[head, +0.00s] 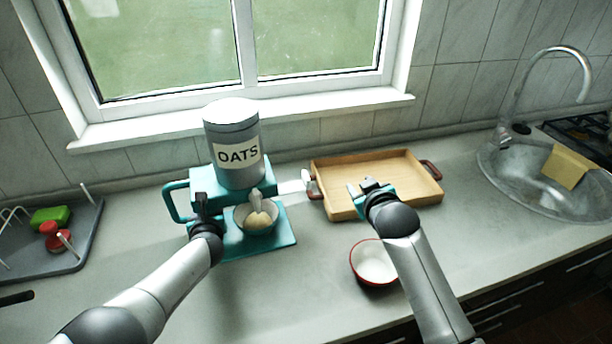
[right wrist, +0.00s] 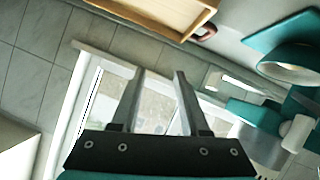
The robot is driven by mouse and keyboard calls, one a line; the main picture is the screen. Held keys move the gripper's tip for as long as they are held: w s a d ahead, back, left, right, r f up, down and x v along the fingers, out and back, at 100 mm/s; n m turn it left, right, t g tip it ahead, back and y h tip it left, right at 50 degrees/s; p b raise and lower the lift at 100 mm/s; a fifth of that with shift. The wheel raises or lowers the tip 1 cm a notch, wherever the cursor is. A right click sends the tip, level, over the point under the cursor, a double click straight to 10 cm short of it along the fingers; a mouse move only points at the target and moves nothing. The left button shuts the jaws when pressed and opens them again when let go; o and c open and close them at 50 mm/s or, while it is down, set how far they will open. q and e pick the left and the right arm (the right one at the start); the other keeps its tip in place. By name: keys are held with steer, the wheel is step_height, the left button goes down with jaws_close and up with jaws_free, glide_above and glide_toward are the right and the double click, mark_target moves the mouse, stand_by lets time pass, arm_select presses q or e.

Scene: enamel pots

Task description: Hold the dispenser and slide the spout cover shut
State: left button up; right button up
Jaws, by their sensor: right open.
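The oats dispenser has a grey canister labelled OATS (head: 236,150) on a teal body (head: 204,184) with a loop handle (head: 168,202) on its left. A pale spout (head: 256,198) hangs over a bowl of oats (head: 243,221). A pale flat strip, seemingly the spout cover (head: 289,187), sticks out to the right; it also shows in the right wrist view (right wrist: 232,86). My left gripper (head: 203,203) is at the body's front left; its fingers are largely hidden. My right gripper (head: 356,191) is open and empty, right of the strip and apart from it.
A wooden tray (head: 350,167) with dark red handles lies behind my right gripper. A red-rimmed bowl (head: 369,262) stands partly behind my right arm. A sink (head: 540,190) is at the right, a grey dish rack (head: 72,252) at the left. The front counter is mostly clear.

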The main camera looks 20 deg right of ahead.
mark_target(307, 178)
steer(key=a+r+m+y, duration=0.2)
steer(key=a+y, duration=0.1)
steer(key=a, duration=0.7)
steer(key=shift+t, duration=0.3)
steer(key=shift+f+x, duration=0.15)
steer(key=shift+x, duration=2.75)
steer(key=shift+f+x, duration=0.15)
steer(key=shift+x, duration=2.75)
steer(key=shift+s+d, duration=0.1)
steer(key=shift+s, duration=0.05)
jaws_close()
